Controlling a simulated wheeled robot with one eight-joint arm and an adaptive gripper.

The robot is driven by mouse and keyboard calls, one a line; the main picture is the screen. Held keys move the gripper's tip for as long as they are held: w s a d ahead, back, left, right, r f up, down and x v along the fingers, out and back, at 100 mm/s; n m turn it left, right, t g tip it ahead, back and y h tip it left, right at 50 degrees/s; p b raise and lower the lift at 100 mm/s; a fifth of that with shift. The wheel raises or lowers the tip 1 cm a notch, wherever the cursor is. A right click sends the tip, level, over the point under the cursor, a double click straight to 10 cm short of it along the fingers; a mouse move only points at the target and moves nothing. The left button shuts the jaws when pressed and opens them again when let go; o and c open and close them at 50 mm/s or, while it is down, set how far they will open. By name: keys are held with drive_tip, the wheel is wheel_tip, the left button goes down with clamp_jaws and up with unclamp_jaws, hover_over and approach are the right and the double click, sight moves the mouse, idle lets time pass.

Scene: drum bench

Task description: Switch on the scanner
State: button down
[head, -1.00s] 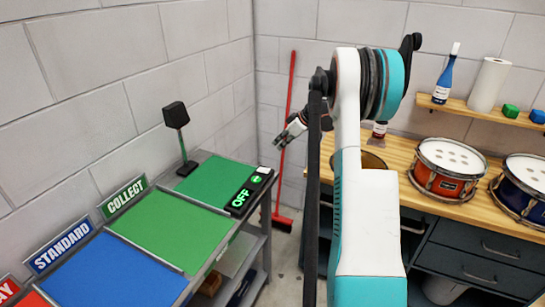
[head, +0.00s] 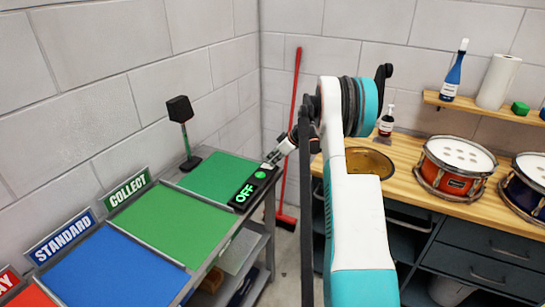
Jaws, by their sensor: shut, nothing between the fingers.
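The scanner (head: 180,109) is a black box on a green post with a dark foot, standing at the back of the green mat. A black control panel (head: 250,187) on the bench's right edge shows a green "OFF" and a green round light. My gripper (head: 268,165) is shut and empty, at the far end of this panel. Its fingertips are over or against the panel; I cannot tell whether they touch. They hide the panel's far end.
Green mats (head: 160,222) and a blue mat (head: 110,272) lie on the bench beside "COLLECT" (head: 127,190) and "STANDARD" (head: 59,237) signs. A red broom (head: 290,130) stands behind my gripper. A wooden counter (head: 400,175) with drums is at right.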

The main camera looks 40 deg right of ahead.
drive_tip(key=shift+f, duration=0.1)
drive_tip(key=shift+s+d+f+b, duration=0.1)
drive_tip(key=shift+s+f+b, duration=0.15)
drive_tip(key=shift+f+b, duration=0.25)
drive_tip(key=shift+r, duration=0.15)
drive_tip(key=shift+w, duration=0.1)
drive_tip(key=shift+w+a+r, duration=0.25)
drive_tip(key=shift+w+r, duration=0.1)
drive_tip(key=shift+w, duration=0.25)
